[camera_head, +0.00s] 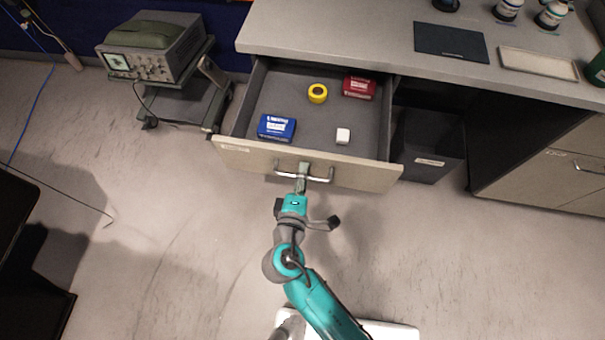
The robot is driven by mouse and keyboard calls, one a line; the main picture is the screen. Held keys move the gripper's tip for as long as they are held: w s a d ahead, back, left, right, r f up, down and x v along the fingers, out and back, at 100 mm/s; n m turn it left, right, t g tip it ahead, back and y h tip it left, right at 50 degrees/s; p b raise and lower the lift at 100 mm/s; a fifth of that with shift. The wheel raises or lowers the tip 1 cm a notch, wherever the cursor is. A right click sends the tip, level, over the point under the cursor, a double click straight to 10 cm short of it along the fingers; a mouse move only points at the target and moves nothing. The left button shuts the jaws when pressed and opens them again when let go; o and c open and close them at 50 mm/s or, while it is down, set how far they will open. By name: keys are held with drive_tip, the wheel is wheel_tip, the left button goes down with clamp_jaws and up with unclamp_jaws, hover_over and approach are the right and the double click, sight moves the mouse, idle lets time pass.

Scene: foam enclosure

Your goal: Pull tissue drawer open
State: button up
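The drawer (233,150) is pulled out from under the grey counter, with its inside in view. A metal bar handle (318,179) runs across the middle of its front. My gripper (303,180) is at this handle, with its tip over the bar. The fingers are too small and overlapped to tell whether they are shut on it. Inside the drawer lie a blue box (276,127), a red box (359,87), a yellow ring-shaped roll (317,93) and a small white block (343,136).
An oscilloscope (150,62) sits on a cart at the left. Bottles and trays rest on the counter (330,35). The floor in front and left is mostly clear, with cables at far left.

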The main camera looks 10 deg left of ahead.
drive_tip(key=v, duration=0.7)
drive_tip(key=shift+s, duration=0.25)
idle(0.5)
drive_tip(key=s+d+f+m+g+y, duration=0.15)
drive_tip(key=s+d+f, duration=0.25)
drive_tip(key=d, duration=0.4)
drive_tip(key=s+d+f+m+g+y, duration=0.1)
drive_tip(key=s+d+f+m+g, duration=0.2)
drive_tip(key=d, duration=0.4)
drive_tip(key=s+d+r+m+t+h, duration=0.1)
drive_tip(key=s+d+r+m+t, duration=0.1)
drive_tip(key=s+d+r+m, duration=0.2)
drive_tip(key=s+d+r+m+t+h, duration=0.1)
drive_tip(key=s+d+r+m, duration=0.4)
drive_tip(key=s+r+m, duration=0.4)
drive_tip(key=s, duration=0.3)
drive_tip(key=shift+t, duration=0.35)
